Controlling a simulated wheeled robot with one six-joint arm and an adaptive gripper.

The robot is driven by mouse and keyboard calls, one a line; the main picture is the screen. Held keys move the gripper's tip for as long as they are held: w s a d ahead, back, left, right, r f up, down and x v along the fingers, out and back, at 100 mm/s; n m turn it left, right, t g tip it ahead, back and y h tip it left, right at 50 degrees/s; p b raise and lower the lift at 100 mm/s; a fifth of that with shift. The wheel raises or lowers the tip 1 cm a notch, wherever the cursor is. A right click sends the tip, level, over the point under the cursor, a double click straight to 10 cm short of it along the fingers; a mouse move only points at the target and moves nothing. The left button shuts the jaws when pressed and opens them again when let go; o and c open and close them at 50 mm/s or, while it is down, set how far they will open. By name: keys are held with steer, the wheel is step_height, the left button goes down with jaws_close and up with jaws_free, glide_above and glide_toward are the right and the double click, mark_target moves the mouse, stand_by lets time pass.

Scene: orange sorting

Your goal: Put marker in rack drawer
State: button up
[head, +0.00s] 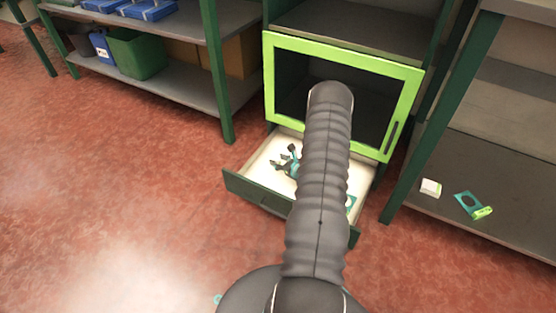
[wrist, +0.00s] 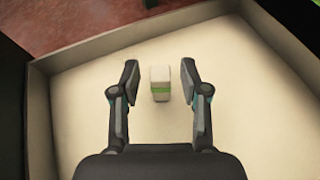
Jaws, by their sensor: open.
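The rack drawer (head: 257,191) is pulled out below a green-framed door in the head view. Its pale floor (wrist: 240,130) fills most of the wrist view. My gripper (head: 289,162) is inside the drawer area, partly hidden by my arm. In the wrist view my gripper (wrist: 160,80) is open. A small whitish piece with a green band (wrist: 160,83) lies in the drawer between the spread fingertips, with a gap on each side. It may be the marker, but I cannot tell for sure. My arm hides it in the head view.
A green-framed door (head: 340,52) is above the drawer. On the right shelf lie a small white box (head: 431,187) and a teal piece (head: 466,201) with a bright green item (head: 482,212). A green bin (head: 137,54) stands on the left shelf. Red floor is clear at left.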

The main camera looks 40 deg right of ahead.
steer(key=v, duration=1.1)
steer(key=w+a+r+n+g+y, duration=0.1)
steer(key=w+a+r+n+y, duration=0.25)
steer(key=a+r, duration=0.3)
steer(key=w+a+r+n+y, duration=0.3)
steer(key=a+r+n, duration=0.25)
steer(key=r, duration=0.25)
steer(key=s+a+r+n+g+y, duration=0.1)
steer(key=s+a+r+n+g, duration=0.25)
steer(key=a+r+n, duration=0.4)
steer(key=s+a+r+n+g+y, duration=0.1)
steer(key=s+a+r+n+g, duration=0.3)
steer(key=a+r, duration=0.7)
steer(key=s+a+r+n+h, duration=0.2)
steer(key=s+r+n+h, duration=0.2)
steer(key=s+n, duration=0.3)
steer(key=s+a+r+n+h, duration=0.3)
steer(key=s+n, duration=0.5)
steer(key=s, duration=0.3)
step_height(320, 180, up, 3)
steer(key=shift+a+f+h+p, duration=0.15)
steer(key=shift+a+h+p, duration=0.25)
steer(key=shift+h, duration=0.35)
steer(key=shift+n+t, duration=0.25)
